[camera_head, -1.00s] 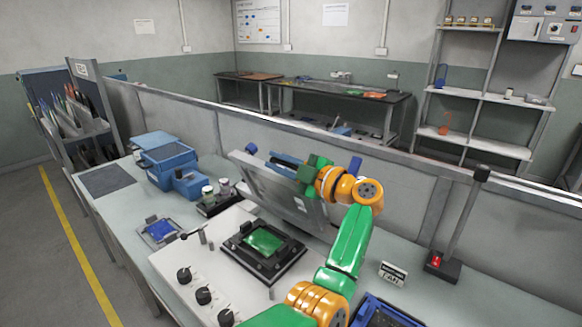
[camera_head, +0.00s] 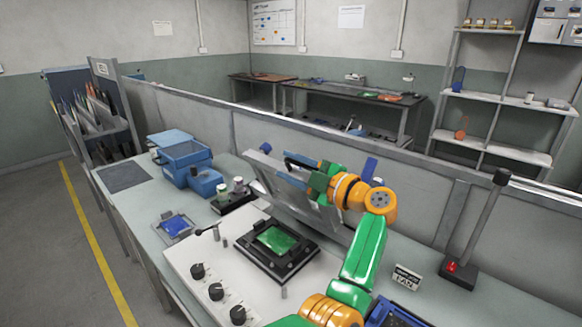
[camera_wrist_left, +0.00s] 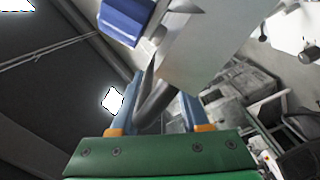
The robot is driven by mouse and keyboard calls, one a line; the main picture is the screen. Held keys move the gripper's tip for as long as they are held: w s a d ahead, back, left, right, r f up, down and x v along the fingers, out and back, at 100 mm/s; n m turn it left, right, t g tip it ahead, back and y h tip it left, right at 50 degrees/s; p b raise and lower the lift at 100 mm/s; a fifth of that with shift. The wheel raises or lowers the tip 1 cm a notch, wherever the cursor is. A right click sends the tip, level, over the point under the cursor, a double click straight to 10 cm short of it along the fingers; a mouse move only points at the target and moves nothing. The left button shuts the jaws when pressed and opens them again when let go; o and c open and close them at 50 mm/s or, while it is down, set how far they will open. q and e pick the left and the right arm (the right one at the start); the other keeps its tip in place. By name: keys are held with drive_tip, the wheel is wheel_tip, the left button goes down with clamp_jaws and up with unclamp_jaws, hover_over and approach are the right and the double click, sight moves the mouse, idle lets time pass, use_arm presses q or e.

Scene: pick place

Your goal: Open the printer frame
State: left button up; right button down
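The printer frame (camera_head: 282,193) is a grey flat panel hinged at the back of the white printer. It stands raised and leans back towards the partition. Below it, a green board (camera_head: 276,239) lies in a black holder on the printer top. My left gripper (camera_head: 304,165) is at the upper edge of the frame, near its dark handle. In the left wrist view its two blue fingers (camera_wrist_left: 152,110) stand apart, with a dark grey bar (camera_wrist_left: 158,98) between them. Firm contact with the bar does not show. My right gripper is not in view.
White printer top (camera_head: 185,262) has several black knobs. Blue bins (camera_head: 186,160) and small jars (camera_head: 229,190) stand at the back left. A grey partition runs behind the table.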

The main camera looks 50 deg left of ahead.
use_arm(q)
drive_tip(key=d+b, duration=0.2)
drive_tip(key=d, duration=0.5)
drive_tip(key=shift+w+b, duration=0.35)
drive_tip(key=shift+w, duration=0.05)
drive_tip(key=shift+d, duration=0.15)
drive_tip(key=d+p, duration=0.1)
drive_tip(key=d, duration=0.7)
drive_tip(key=shift+w+p, duration=0.4)
